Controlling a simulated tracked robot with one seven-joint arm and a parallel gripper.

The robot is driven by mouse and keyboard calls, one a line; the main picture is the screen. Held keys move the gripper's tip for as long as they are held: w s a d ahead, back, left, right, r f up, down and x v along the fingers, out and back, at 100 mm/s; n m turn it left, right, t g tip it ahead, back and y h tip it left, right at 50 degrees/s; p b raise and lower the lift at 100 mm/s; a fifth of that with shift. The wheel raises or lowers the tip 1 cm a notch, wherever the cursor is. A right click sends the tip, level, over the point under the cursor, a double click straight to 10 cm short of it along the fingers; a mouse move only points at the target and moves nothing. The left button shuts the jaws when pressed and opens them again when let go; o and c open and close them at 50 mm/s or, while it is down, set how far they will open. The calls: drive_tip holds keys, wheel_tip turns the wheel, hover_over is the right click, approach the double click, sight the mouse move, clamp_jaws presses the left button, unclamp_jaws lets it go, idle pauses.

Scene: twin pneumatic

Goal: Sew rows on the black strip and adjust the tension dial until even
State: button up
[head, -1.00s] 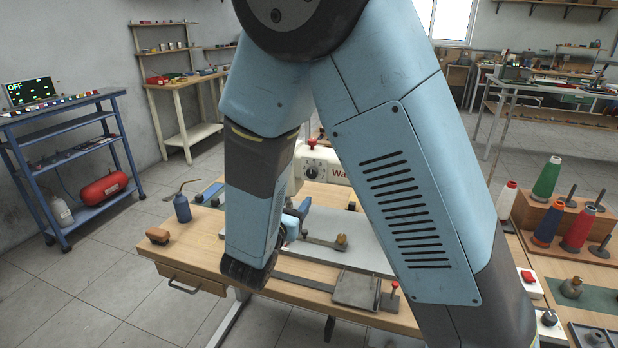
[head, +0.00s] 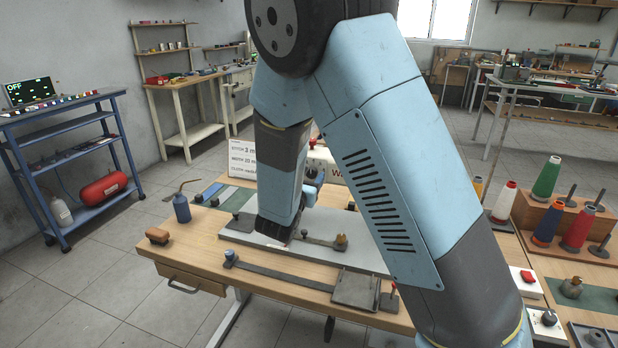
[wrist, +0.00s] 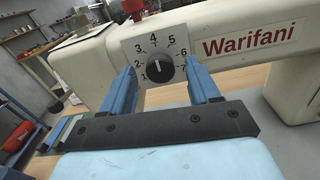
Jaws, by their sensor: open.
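The tension dial (wrist: 160,68) is a black knob on a numbered plate on the cream sewing machine (wrist: 248,50) marked "Warifani". Its white mark points up, near the 4. My gripper (wrist: 162,90) is open, and in the wrist view its two blue fingers stand either side of the dial. I cannot tell whether they touch it. In the head view my arm hides the dial, and the machine (head: 322,163) shows only in part. A long dark strip (head: 285,277) lies along the table front, but I cannot tell whether it is the black strip for sewing.
A white sign (head: 242,160) with stitch settings stands behind the table (head: 205,235). A blue oil can (head: 181,208) and brown brush (head: 158,236) are at its left. A red button box (head: 528,283) and thread cones (head: 547,177) are at right. A screen (head: 30,93) reads OFF.

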drive_tip(key=shift+w+d, duration=0.1)
drive_tip(key=shift+w, duration=0.2)
drive_tip(key=shift+c, duration=0.2)
drive_tip(key=c, duration=1)
drive_tip(key=shift+n, duration=0.4)
drive_tip(key=n, duration=0.3)
drive_tip(key=shift+n, duration=1.9)
